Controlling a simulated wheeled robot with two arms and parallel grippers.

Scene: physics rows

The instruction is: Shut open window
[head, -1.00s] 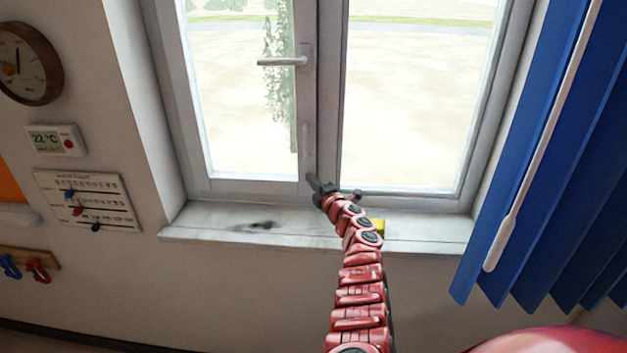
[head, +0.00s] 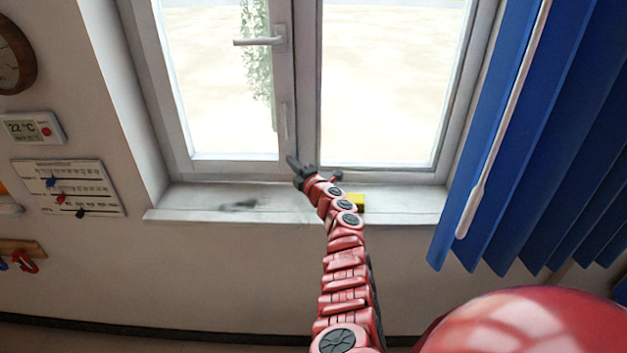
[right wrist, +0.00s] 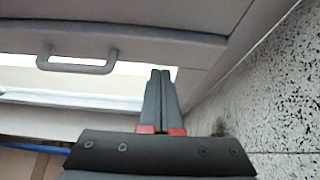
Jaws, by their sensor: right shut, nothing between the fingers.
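The window has a left sash (head: 177,95) with a white lever handle (head: 262,41) pointing left and a small upright pull (head: 284,122) below it. The pull shows as a grey bar in the right wrist view (right wrist: 78,67). The sash edge (right wrist: 150,40) stands at an angle with a bright strip beside it; how far it is open is hard to tell. My right gripper (head: 293,162) is at the sash's lower right corner, just above the sill. Its fingers (right wrist: 160,85) are shut and empty near that edge; contact is unclear. My left gripper is not in view.
Blue blinds (head: 520,130) with a white wand hang at right. A clock, thermometer (head: 32,128) and calendar (head: 68,188) are on the left wall.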

